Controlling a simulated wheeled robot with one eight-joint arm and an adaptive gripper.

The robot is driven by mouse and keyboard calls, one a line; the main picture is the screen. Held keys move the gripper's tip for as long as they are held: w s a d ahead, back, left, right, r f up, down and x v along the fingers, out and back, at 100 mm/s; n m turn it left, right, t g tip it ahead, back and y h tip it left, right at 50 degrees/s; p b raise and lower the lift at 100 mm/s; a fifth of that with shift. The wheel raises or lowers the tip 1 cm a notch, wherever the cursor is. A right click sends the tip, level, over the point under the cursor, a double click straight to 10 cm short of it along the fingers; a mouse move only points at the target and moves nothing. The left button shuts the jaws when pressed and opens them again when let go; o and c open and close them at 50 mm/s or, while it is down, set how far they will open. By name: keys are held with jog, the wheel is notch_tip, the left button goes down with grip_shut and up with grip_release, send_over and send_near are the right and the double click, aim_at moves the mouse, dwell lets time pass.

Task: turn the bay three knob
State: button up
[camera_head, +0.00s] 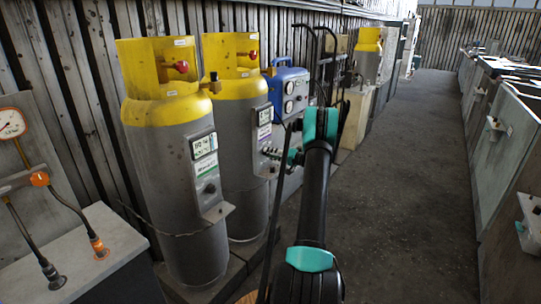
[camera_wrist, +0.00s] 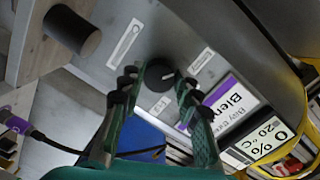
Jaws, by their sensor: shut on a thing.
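A black round knob (camera_wrist: 160,75) with a pale pointer mark sits on a grey panel in the wrist view. My gripper (camera_wrist: 158,84) has its two green fingers closed around this knob, one on each side. A purple-banded label and a display reading 0% and 20 °C lie beside it. In the head view my gripper (camera_head: 277,156) is at the panel (camera_head: 265,137) of the second grey cylinder, which also bears a purple label. The knob is hard to make out there.
The nearer yellow-topped cylinder (camera_head: 174,165) has its own panel with a green label and a black knob (camera_head: 210,188). A blue unit with gauges (camera_head: 288,85) stands behind. The floor at right is clear.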

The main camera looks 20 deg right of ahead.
dwell(0.4)
jog(key=o, duration=1.2)
jog(key=shift+c, duration=0.2)
jog(key=v, duration=1.2)
